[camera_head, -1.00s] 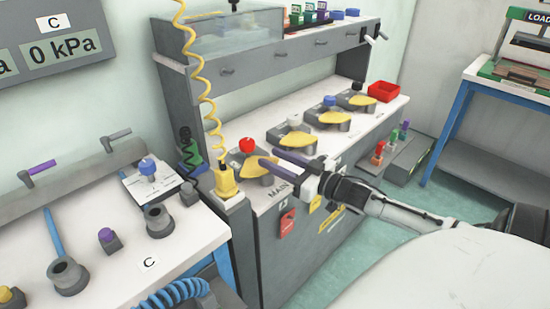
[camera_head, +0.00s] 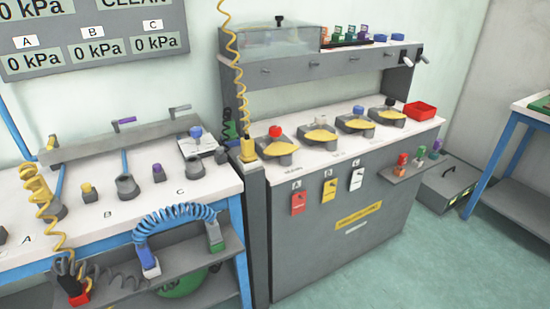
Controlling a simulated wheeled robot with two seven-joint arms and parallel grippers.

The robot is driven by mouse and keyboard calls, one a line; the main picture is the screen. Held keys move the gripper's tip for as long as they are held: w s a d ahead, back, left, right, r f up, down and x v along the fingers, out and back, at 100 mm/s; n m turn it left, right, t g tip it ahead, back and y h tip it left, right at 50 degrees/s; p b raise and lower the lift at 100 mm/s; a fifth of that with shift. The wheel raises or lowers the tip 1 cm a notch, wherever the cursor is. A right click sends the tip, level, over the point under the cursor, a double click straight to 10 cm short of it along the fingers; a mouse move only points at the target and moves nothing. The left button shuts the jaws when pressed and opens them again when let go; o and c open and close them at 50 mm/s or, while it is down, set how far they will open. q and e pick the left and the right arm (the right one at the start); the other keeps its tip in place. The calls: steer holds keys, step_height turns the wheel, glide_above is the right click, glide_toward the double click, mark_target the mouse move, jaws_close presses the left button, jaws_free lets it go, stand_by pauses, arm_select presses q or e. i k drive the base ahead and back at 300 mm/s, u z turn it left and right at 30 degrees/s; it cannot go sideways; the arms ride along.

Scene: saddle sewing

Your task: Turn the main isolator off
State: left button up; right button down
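A row of stations with yellow handles stands on the white top of the grey cabinet (camera_head: 335,230). The leftmost station has a red knob (camera_head: 275,131) and a yellow handle (camera_head: 280,149). A label on the counter edge below it is too blurred to read now, but read MAIN in the earlier frame, so I take this as the main isolator. Its yellow handle lies roughly sideways; I cannot tell on from off. Other yellow handles (camera_head: 320,135) with white, blue and black knobs stand to its right. Neither of my grippers is in view.
Red, yellow and white tags (camera_head: 298,203) hang on the cabinet front. A yellow coiled hose (camera_head: 238,80) hangs left of the red knob. A red tray (camera_head: 420,111) sits at the counter's right end. The floor (camera_head: 430,260) in front is clear.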

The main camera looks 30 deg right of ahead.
mark_target(277, 148)
steer(key=z, duration=0.05)
steer(key=k, duration=0.1)
steer(key=z, duration=1.45)
steer(key=i, duration=1.2)
steer(key=u, duration=1.85)
